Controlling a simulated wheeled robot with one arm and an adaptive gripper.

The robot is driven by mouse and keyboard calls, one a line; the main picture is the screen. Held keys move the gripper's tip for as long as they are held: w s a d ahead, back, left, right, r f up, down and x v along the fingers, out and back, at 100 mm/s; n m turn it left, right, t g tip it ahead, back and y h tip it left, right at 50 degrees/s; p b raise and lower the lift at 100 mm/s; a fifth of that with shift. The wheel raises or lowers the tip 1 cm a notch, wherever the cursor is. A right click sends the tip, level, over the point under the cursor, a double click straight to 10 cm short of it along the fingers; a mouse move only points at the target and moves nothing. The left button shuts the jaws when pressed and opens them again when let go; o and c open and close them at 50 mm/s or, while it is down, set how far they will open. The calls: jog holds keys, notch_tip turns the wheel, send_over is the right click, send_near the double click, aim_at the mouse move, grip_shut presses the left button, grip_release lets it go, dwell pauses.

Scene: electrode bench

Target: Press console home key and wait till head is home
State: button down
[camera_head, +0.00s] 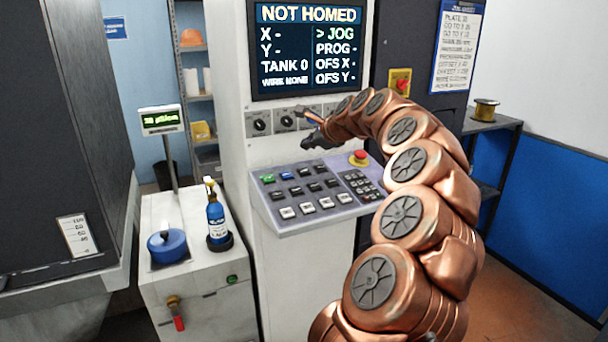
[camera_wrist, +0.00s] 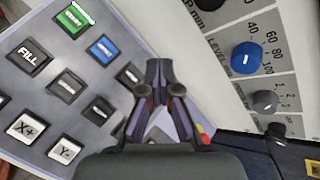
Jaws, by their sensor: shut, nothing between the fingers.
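The console screen (camera_head: 308,45) reads NOT HOMED, with dashes after X and Y and ">" beside JOG. Below it is the sloped key panel (camera_head: 334,213) with dark keys, pale keys, a green key (camera_head: 267,179) and a blue key (camera_head: 287,175). In the wrist view, the green key (camera_wrist: 76,19) and blue key (camera_wrist: 104,49) are at upper left; which key is home cannot be read surely. My gripper (camera_head: 308,142) is shut and empty, above the panel's back edge and apart from the keys. Its fingertips (camera_wrist: 160,68) show right of the blue key.
A red emergency button (camera_head: 359,157) sits at the panel's back right. Knobs (camera_head: 284,121) line the console face behind my gripper; a blue knob (camera_wrist: 246,58) is near in the wrist view. A cabinet with a blue bottle (camera_head: 216,218) and blue-lidded pot (camera_head: 167,246) stands left.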

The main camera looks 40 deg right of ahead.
aim_at(306, 173)
jog(key=shift+w+d+f+b, duration=0.1)
jog(key=shift+w+f+b, duration=0.15)
jog(key=shift+f, duration=0.7)
jog(key=shift+w+d+f+b, duration=0.15)
jog(key=shift+f+b, duration=0.25)
jog(key=shift+f, duration=0.6)
jog(key=shift+w+f+b, duration=0.2)
jog(key=shift+f+b, duration=0.1)
jog(key=shift+f, duration=0.65)
jog(key=shift+f, duration=0.15)
jog(key=shift+f, duration=0.3)
